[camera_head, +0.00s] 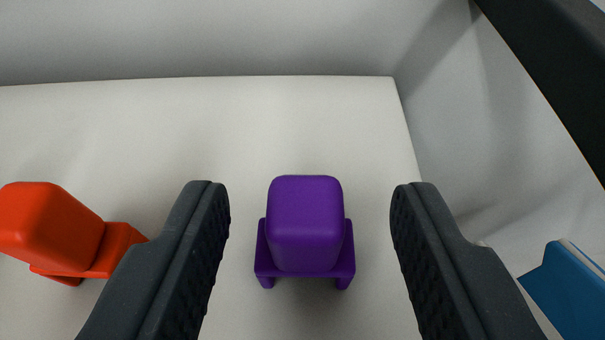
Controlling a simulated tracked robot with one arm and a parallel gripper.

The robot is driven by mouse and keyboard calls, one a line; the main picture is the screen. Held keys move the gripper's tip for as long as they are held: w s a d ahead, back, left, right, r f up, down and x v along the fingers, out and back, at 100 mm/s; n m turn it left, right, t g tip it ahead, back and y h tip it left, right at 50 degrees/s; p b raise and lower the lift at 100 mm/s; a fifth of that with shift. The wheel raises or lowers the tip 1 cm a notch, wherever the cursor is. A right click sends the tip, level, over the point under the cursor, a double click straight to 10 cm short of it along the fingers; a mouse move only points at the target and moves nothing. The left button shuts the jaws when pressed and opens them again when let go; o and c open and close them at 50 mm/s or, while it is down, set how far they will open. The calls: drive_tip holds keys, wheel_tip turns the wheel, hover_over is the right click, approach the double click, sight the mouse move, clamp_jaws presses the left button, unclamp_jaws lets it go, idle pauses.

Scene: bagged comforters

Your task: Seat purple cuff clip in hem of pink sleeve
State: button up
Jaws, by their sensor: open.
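The purple cuff clip (305,225) stands upright on a pale flat surface (230,130), with a rounded block on top and short legs below. My gripper (308,200) is open, with one dark ridged finger to the left of the clip and one to the right. There is a clear gap between the clip and each finger, and nothing is held. The pink sleeve and its hem are not in view.
A red clip (50,230) of similar shape lies at the left, partly behind the left finger. A blue object (565,295) shows at the lower right, beyond the surface's right edge. A black bar (560,60) crosses the upper right corner. The surface behind the purple clip is clear.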

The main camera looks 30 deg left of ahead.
drive_tip(key=shift+x, duration=1.2)
drive_tip(key=shift+c, duration=0.3)
clamp_jaws()
drive_tip(key=shift+r, duration=0.2)
